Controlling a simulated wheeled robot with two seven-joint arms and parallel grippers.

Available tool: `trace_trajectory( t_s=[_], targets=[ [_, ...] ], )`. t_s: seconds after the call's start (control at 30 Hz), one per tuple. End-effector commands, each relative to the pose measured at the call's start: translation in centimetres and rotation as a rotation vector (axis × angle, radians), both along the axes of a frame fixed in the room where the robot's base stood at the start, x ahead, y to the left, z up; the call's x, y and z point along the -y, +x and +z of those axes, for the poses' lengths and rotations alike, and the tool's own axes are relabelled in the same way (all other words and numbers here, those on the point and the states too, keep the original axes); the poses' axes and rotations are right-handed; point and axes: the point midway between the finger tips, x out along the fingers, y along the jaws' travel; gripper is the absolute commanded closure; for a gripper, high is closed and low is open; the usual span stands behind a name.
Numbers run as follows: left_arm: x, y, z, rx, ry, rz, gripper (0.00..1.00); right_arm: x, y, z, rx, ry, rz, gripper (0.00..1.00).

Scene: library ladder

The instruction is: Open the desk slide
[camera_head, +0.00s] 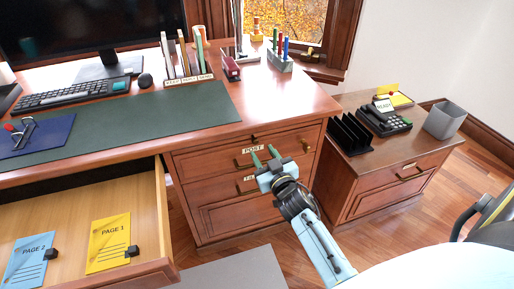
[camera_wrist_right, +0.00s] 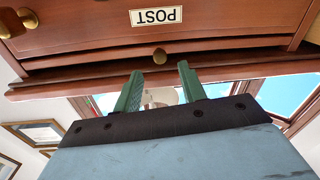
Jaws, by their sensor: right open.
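The desk slide (camera_wrist_right: 215,48) is a thin wooden board edge between the desktop and the drawer labelled POST, with a small round brass knob (camera_wrist_right: 160,55). It looks pushed in, flush with the desk front. In the head view the knob (camera_head: 254,136) shows as a small dot above the POST label. My right gripper (camera_head: 263,155) is in front of the POST drawer, its green fingers pointing up toward the desk. In the wrist view, which is upside down, the right gripper (camera_wrist_right: 160,72) is open and empty, with the knob between and just beyond its fingertips. My left gripper is not in view.
An open drawer (camera_head: 165,225) with yellow and blue page cards juts out at left. The POST drawer (camera_head: 210,160) has a brass pull. A side cabinet (camera_head: 395,178) with a telephone (camera_head: 383,119) stands at right.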

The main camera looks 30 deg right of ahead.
Motion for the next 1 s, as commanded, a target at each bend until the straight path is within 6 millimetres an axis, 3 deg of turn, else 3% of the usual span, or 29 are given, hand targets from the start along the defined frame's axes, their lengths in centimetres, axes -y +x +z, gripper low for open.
trace_trajectory(
  t_s=[0.1, 0.3, 0.73, 1.0],
  targets=[
    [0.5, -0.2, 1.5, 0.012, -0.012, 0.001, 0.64, 0.4, 2.2, -0.2, 0.000, -0.003, 0.000, 0.59],
    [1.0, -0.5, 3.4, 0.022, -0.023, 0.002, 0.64, 0.7, 4.5, -0.1, 0.001, -0.001, 0.001, 0.59],
    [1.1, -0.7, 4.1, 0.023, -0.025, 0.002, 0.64, 0.9, 5.2, 0.0, -0.001, -0.001, 0.000, 0.59],
    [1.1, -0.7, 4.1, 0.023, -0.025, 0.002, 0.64, 0.8, 5.2, 0.0, -0.001, -0.001, 0.000, 0.94]
  ],
)
